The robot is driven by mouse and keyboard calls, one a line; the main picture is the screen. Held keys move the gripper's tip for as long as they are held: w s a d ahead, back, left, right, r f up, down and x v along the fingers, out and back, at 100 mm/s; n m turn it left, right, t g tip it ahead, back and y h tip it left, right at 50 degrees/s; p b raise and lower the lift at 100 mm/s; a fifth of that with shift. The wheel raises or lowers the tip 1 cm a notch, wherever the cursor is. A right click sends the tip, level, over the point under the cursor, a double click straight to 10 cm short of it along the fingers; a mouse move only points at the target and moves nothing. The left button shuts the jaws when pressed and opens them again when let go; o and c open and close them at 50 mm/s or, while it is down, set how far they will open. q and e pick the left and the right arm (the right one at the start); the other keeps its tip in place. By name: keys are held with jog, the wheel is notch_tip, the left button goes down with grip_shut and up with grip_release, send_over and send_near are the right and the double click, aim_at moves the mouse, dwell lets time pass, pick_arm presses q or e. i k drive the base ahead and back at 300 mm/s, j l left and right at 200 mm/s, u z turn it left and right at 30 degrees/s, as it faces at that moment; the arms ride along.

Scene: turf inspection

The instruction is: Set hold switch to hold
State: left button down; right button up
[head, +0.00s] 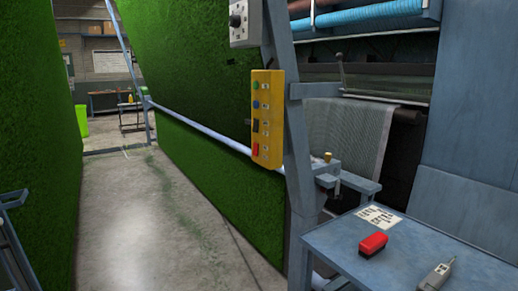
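A yellow control box (266,118) hangs upright on a blue-grey post in the middle of the head view. From top to bottom it carries a green button (256,86), a blue button (256,104), a black switch (256,126) and a red button (256,149). Its labels are too small to read. A grey box with a black knob (236,21) is above it at the picture's top edge. I cannot tell which control is the hold switch or how it is set. Neither of my grippers is in view.
A blue-grey table (420,252) at lower right holds a red-topped block (373,244), a grey handheld device (437,276) and a printed card (378,217). A bracket (345,180) juts out beside the post. Tall green turf walls flank a clear concrete aisle (130,215).

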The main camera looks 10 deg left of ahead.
aim_at(256, 146)
jog(key=i+j+z, duration=0.2)
jog(key=i+j, duration=0.2)
jog(key=i, duration=0.3)
jog(key=i+j+z, duration=0.2)
jog(key=i+j, duration=0.3)
jog(key=i, duration=0.2)
